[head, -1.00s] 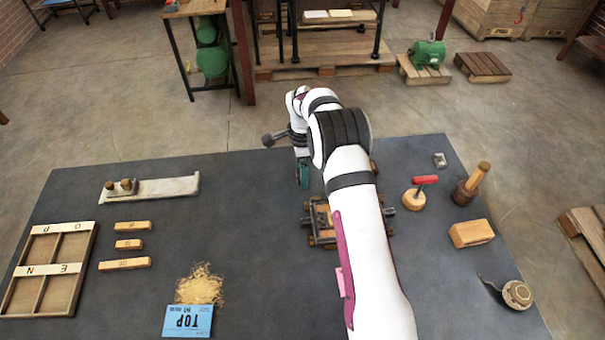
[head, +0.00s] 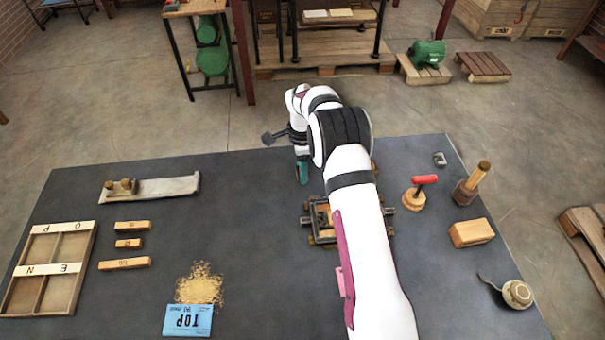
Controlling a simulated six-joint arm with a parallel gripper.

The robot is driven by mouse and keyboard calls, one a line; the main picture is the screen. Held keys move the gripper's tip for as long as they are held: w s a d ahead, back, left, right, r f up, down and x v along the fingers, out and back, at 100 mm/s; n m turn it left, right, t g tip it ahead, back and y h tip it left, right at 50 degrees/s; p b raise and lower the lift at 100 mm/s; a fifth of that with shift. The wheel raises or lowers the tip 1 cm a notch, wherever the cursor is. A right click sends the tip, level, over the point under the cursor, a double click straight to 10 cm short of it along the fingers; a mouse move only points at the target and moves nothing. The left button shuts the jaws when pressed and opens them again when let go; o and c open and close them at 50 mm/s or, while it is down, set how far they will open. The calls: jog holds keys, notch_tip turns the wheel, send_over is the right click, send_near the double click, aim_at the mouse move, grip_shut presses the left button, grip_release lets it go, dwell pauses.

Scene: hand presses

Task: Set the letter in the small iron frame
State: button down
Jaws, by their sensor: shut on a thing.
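My gripper (head: 303,174), with teal fingers, points down over the dark table behind the small iron frame, a little to its left in the head view. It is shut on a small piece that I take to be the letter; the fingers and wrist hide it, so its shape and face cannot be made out. The small iron frame (head: 310,221) is a dark rectangle with wooden parts in it, near the middle of the table. The gripper and the frame appear apart.

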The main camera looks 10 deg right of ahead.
jog(key=shift+r, duration=2.05)
